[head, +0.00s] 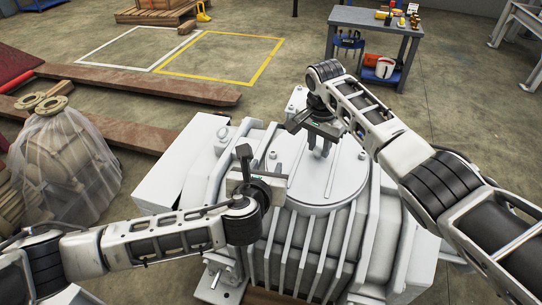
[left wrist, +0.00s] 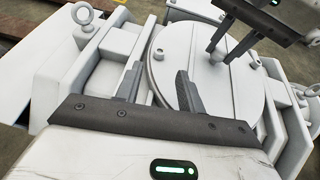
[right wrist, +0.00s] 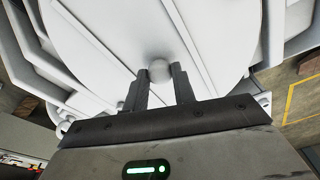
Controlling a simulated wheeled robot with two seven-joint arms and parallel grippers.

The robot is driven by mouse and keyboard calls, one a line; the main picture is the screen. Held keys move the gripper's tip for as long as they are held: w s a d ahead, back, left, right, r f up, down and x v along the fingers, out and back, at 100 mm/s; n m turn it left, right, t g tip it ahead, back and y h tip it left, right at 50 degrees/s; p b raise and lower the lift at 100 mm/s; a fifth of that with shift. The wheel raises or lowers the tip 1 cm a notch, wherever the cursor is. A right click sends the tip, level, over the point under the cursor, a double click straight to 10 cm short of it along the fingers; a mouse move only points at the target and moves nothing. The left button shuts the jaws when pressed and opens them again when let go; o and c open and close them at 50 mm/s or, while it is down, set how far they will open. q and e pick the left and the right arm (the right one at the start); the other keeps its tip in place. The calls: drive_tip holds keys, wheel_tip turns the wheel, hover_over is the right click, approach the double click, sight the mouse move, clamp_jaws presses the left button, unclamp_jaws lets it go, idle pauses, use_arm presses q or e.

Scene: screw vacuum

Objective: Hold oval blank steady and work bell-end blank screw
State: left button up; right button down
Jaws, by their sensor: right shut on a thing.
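A large round white cover (head: 335,185) sits on top of the grey-white machine housing; which named blank it is, I cannot tell. My right gripper (head: 318,152) reaches down onto it. In the right wrist view its fingers (right wrist: 160,82) are shut on a small rounded screw head (right wrist: 160,70). The left wrist view also shows this screw (left wrist: 217,57) below the right fingers. My left gripper (head: 258,168) is over the cover's left edge. In the left wrist view its two fingers (left wrist: 158,85) stand apart with nothing seen between them. Their contact with the cover is unclear.
Ribs and lifting eyes (left wrist: 83,13) stand up on the housing around the cover. A plastic-wrapped part (head: 65,155) is on the floor at left, near long rusty beams (head: 140,85). A tool table (head: 370,20) stands at the back right. Floor between is open.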

sight(273, 153)
use_arm(q)
drive_tip(key=x, duration=0.7)
clamp_jaws()
